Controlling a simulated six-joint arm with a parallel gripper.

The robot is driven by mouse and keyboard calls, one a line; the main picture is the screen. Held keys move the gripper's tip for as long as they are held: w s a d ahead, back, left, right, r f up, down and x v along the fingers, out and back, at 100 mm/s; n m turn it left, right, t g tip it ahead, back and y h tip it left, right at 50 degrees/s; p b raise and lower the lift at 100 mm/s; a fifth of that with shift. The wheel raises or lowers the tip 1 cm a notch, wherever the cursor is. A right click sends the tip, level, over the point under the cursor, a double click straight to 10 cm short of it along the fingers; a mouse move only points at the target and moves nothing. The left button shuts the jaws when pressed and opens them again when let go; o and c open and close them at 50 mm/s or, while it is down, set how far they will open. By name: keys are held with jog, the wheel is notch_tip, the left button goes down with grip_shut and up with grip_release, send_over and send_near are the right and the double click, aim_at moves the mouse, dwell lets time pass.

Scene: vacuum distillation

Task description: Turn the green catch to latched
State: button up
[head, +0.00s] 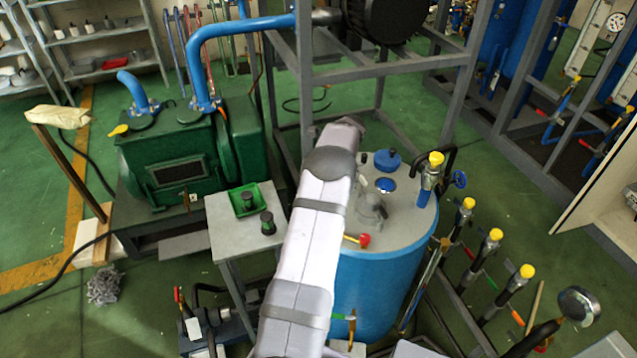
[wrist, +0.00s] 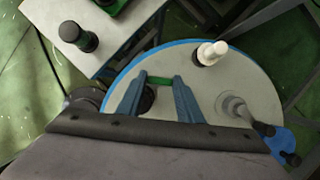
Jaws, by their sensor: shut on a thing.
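In the wrist view, my gripper (wrist: 159,80) reaches over the pale round lid (wrist: 190,85) with its two blue-grey fingers. A short green bar, the catch (wrist: 161,80), lies crosswise between the fingertips, and the fingers are shut on it. The bar is near the lid's blue rim. Its latch position cannot be told. In the head view, the lid tops a blue tank (head: 375,285). My pale arm crosses in front of the tank, and the fingers and the held catch are hidden there.
A small table (head: 228,222) left of the tank bears a green tray (head: 246,198) and a black-capped bottle (head: 267,224). On the lid are a blue cap (head: 387,160), a glass-like fitting (head: 371,208) and a red knob (head: 364,240). Yellow-topped valves (head: 468,203) stand to the right.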

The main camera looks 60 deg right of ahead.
dwell(0.4)
jog(key=o, duration=1.1)
jog(key=shift+r, duration=0.1)
jog(key=shift+b+v, duration=1.1)
jog(key=shift+v, duration=2.55)
jog(key=shift+c, duration=0.8)
